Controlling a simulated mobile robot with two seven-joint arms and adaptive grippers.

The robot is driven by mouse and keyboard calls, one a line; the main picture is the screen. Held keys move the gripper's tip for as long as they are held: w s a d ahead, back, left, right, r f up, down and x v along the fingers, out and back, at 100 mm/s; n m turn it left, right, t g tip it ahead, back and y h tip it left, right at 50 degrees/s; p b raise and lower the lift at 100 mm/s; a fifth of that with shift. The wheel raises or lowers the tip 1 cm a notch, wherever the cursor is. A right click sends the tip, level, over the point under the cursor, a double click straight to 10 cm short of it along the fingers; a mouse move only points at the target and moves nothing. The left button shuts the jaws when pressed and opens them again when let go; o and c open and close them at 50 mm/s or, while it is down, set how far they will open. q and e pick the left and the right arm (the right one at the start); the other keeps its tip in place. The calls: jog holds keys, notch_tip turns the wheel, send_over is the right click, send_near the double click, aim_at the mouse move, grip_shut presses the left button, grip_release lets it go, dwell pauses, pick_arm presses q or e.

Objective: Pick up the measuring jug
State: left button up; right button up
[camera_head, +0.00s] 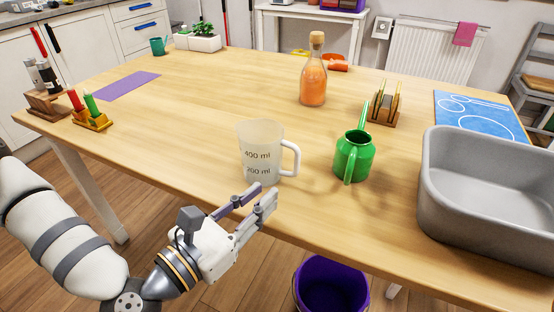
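The measuring jug (261,149) is a translucent white jug with "400 ml" and "200 ml" marks. It stands upright near the front edge of the wooden table (214,108), with its handle pointing right. My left gripper (265,195) is in front of the jug's base, at the table's front edge. Its two fingers are apart, with nothing seen between them. One fingertip overlaps the lower part of the jug in the picture; I cannot tell whether it touches. My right gripper is not in view.
A green watering can (354,157) stands close to the right of the jug. A grey basin (480,205) fills the right front. An orange bottle (313,82) stands behind. A purple bucket (331,288) is on the floor below.

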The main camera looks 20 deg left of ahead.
aim_at(295, 164)
pick_arm(q)
jog(key=x, duration=0.3)
jog(key=shift+d+r, duration=0.15)
jog(key=shift+r, duration=0.15)
jog(key=p+x, duration=0.1)
jog(key=x, duration=0.7)
jog(key=shift+r, duration=0.1)
grip_shut()
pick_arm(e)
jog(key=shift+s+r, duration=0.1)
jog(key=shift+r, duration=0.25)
